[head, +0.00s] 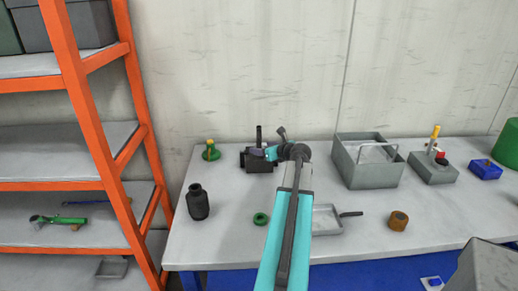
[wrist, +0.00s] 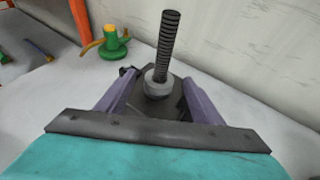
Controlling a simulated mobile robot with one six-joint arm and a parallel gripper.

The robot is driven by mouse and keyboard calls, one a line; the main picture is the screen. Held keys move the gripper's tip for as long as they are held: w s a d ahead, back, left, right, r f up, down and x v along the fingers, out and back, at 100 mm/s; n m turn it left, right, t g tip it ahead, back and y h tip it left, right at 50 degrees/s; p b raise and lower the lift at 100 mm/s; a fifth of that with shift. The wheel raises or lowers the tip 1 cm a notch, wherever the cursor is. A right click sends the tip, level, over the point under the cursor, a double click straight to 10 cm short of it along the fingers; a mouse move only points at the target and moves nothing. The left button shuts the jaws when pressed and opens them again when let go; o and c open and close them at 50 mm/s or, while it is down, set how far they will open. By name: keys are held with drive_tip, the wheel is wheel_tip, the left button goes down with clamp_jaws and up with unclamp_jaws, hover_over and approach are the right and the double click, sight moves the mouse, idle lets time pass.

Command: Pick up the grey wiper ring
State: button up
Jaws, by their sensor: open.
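A light grey ring-like collar (wrist: 157,84), the likely grey wiper ring, sits around the foot of an upright dark threaded screw (wrist: 168,45) in the wrist view. The screw stands on a dark block (wrist: 175,105), which also shows in the head view (head: 258,162); the collar is too small to make out there. My gripper (wrist: 155,84) is open, with its purple fingers apart on the left and right of the screw and collar. I cannot tell whether they touch anything. In the head view my gripper (head: 268,153) is at the block's right side, partly hidden by my arm.
A green piece with a yellow top (head: 211,151) stands left of the block. A black bottle-like part (head: 198,203), a green ring (head: 261,219), a shallow tray (head: 327,220) and a brown ring (head: 398,221) lie nearer. A grey bin (head: 372,173) stands right; the wall is close behind.

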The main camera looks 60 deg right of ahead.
drive_tip(key=shift+x, duration=0.9)
drive_tip(key=c, duration=1.1)
drive_tip(key=shift+r, duration=0.1)
wheel_tip(320, 180, up, 18)
drive_tip(key=shift+f+b, duration=0.1)
drive_tip(key=shift+b, duration=0.5)
